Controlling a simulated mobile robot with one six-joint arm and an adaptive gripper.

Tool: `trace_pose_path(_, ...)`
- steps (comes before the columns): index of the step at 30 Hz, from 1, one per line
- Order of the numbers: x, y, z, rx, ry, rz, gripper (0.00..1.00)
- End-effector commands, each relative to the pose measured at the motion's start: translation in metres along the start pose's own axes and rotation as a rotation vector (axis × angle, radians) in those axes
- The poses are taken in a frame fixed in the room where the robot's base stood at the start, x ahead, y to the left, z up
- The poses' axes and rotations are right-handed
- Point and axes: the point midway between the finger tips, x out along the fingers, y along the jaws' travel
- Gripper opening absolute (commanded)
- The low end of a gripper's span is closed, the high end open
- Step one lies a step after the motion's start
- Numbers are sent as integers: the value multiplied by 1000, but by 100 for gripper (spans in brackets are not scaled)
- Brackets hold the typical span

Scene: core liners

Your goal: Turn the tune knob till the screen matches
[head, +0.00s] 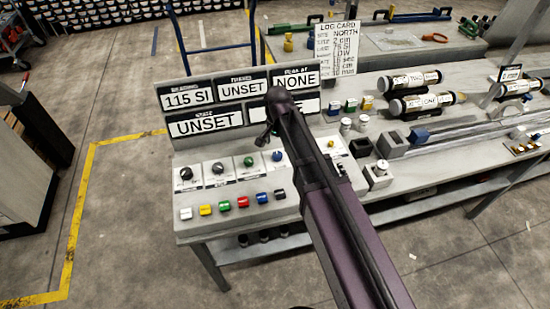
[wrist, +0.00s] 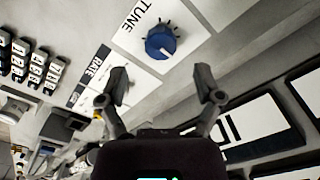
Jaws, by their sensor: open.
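The blue tune knob (wrist: 160,41) sits on a white plate printed TUNE in the wrist view, with a pale pointer line on it. In the head view the blue knob (head: 277,156) is the one on the right of the console's knob row. My gripper (wrist: 162,84) is open and empty; its fingers are apart from the knob. In the head view my gripper (head: 267,134) hangs above the console, just left of my arm. The left screen (head: 188,97) reads 115 SI. The log card (head: 336,50) behind shows NORTH, 2 cm, 75 SI and LOW.
Other screens (head: 244,88) read UNSET and NONE; my arm partly covers one at the lower right. A row of coloured buttons (head: 243,202) lies along the console front.

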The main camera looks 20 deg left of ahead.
Motion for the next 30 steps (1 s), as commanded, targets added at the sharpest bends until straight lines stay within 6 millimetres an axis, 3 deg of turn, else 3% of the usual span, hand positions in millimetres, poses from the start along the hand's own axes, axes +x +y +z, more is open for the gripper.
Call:
trace_pose_path(15, 42, -1, 0, -1, 0, 0, 84)
trace_pose_path(30, 53, -1, 1, -2, 0, 0, 84)
